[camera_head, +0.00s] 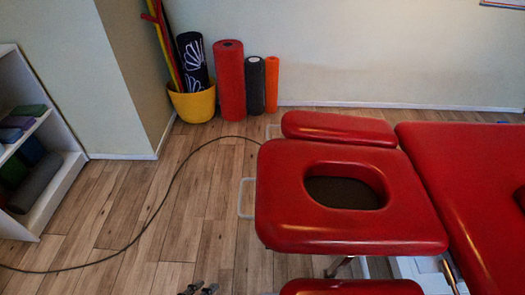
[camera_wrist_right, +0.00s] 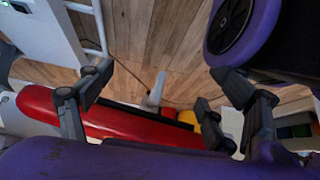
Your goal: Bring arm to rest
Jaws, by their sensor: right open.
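My right gripper (camera_wrist_right: 157,92) shows in the right wrist view, with its two dark fingers spread wide apart. It is open, and I see nothing held between the fingers. A long red padded part (camera_wrist_right: 120,125) lies behind the fingers in that view; I cannot tell how far away it is. In the head view, small dark tips of what looks like my left gripper (camera_head: 199,289) show at the bottom edge, left of the red table. The rest of that gripper is cut off, and its opening is unclear.
A red treatment table (camera_head: 475,185) with a holed headrest (camera_head: 270,200) and side pads fills the right. A black cable (camera_head: 160,205) crosses the wood floor. A white shelf (camera_head: 60,185) stands left. A yellow bucket (camera_head: 193,105) and rollers (camera_head: 230,80) stand by the wall.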

